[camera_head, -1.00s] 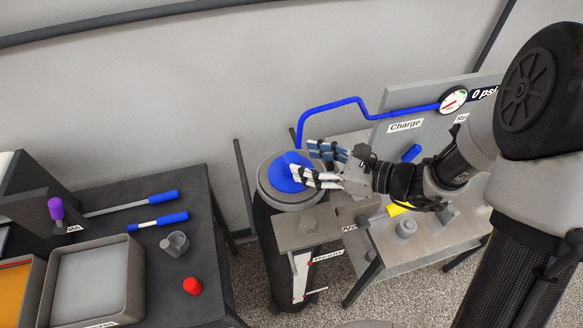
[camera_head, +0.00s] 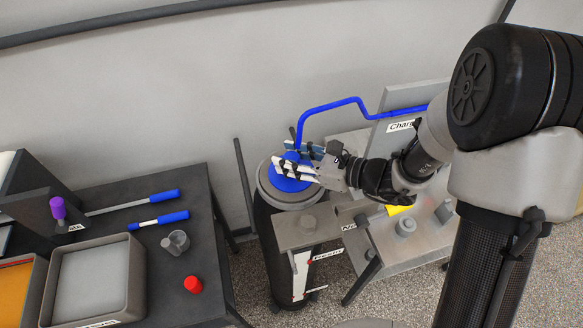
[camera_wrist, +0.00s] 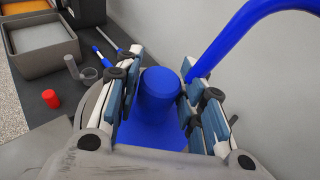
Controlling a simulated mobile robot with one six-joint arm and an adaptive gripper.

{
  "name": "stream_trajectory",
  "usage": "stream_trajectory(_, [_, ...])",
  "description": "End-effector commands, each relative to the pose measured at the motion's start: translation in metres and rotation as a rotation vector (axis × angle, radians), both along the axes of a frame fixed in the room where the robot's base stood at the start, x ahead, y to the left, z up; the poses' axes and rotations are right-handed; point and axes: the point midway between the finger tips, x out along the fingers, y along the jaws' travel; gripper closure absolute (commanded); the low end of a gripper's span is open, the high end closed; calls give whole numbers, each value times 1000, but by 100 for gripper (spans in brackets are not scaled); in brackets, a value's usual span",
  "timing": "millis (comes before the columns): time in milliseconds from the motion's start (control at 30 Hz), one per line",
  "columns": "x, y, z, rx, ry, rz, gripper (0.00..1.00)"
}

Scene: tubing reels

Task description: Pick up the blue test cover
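The blue test cover (camera_head: 285,184) is a round disc with a raised knob. It sits on top of the dark upright cylinder (camera_head: 268,240) in the head view. In the wrist view its blue knob (camera_wrist: 159,88) stands upright between the fingers. My gripper (camera_head: 289,158) is at the cover, with one finger on each side of the knob. In the wrist view my gripper (camera_wrist: 160,95) is open, and slim gaps show between the pads and the knob. The fingers hide part of the cover in the head view.
A blue pipe (camera_head: 335,104) rises close behind the cylinder, and it is near the right finger in the wrist view (camera_wrist: 235,40). A grey bench (camera_head: 395,255) stands to the right. A dark table (camera_head: 205,215) with tools, a red cap (camera_head: 193,284) and trays is left.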

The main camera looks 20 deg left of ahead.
Motion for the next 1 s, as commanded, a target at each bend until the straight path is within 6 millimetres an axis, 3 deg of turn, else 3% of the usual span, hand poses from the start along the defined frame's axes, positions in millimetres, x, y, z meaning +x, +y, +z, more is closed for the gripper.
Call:
stream_trajectory(500, [0,0,1,1,-1,0,100])
stream_trajectory(767, [0,0,2,2,-1,0,100])
stream_trajectory(1000, [1,0,24,3,-6,0,100])
